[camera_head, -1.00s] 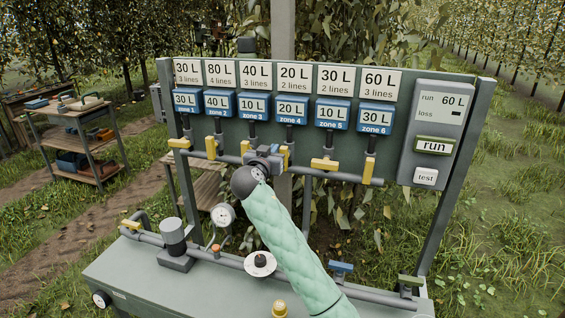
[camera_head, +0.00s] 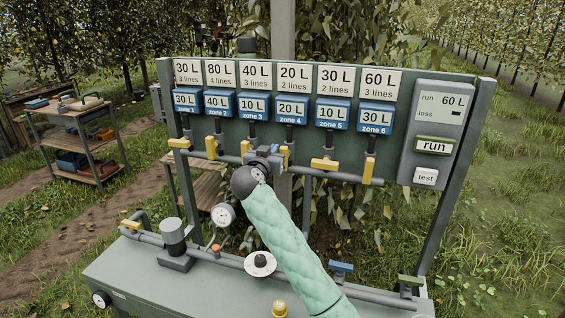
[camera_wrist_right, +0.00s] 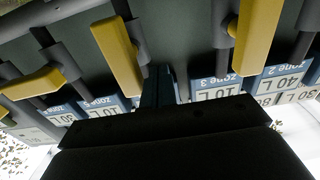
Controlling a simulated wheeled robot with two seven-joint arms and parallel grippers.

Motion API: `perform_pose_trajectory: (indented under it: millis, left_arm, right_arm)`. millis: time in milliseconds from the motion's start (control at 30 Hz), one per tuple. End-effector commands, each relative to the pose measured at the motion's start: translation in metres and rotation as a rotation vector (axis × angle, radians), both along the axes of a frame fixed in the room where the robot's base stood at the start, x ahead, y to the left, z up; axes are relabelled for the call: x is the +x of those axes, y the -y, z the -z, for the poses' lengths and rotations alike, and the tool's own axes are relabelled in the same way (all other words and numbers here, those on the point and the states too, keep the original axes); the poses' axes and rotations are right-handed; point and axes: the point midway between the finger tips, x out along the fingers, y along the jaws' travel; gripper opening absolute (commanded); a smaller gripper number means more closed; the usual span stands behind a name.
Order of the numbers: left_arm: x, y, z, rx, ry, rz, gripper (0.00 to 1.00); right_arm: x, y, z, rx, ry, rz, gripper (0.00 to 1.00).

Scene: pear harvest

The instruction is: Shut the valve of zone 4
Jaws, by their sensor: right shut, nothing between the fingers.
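The zone 4 valve's yellow handle (camera_head: 285,154) sits under the blue "20 L" zone 4 plate (camera_head: 291,109) and is partly hidden by my right gripper. It appears upright, in line with its pipe. My right gripper (camera_head: 268,154) is shut and empty, just left of this handle. In the right wrist view, which is upside down, the shut fingers (camera_wrist_right: 158,88) are beside a yellow handle (camera_wrist_right: 118,55) that looks like zone 4's. I cannot tell whether they touch it. My left gripper is not in view.
Neighbouring handles are zone 3 (camera_head: 245,150), upright, and zone 5 (camera_head: 325,164), crosswise. Zone 1 (camera_head: 179,143) is crosswise; zones 2 (camera_head: 211,148) and 6 (camera_head: 368,170) are upright. A run/test panel (camera_head: 438,135) is at right; a gauge (camera_head: 223,215) stands below.

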Motion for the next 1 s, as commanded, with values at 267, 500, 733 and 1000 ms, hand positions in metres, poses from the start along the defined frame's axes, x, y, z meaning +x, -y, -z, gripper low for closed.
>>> perform_pose_trajectory:
  millis: [267,500,733,1000]
  left_arm:
    - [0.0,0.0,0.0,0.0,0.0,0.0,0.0]
    - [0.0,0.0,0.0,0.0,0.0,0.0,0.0]
    - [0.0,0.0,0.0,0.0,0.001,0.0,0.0]
    - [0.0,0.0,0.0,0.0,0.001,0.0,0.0]
  right_arm:
    - [-0.001,0.002,-0.001,0.0,0.0,0.0,0.0]
    - [-0.003,0.01,-0.008,0.001,0.0,0.0,0.0]
    - [-0.004,0.012,-0.009,0.0,0.0,0.0,0.0]
    - [-0.005,0.015,-0.01,0.001,0.0,0.001,0.0]
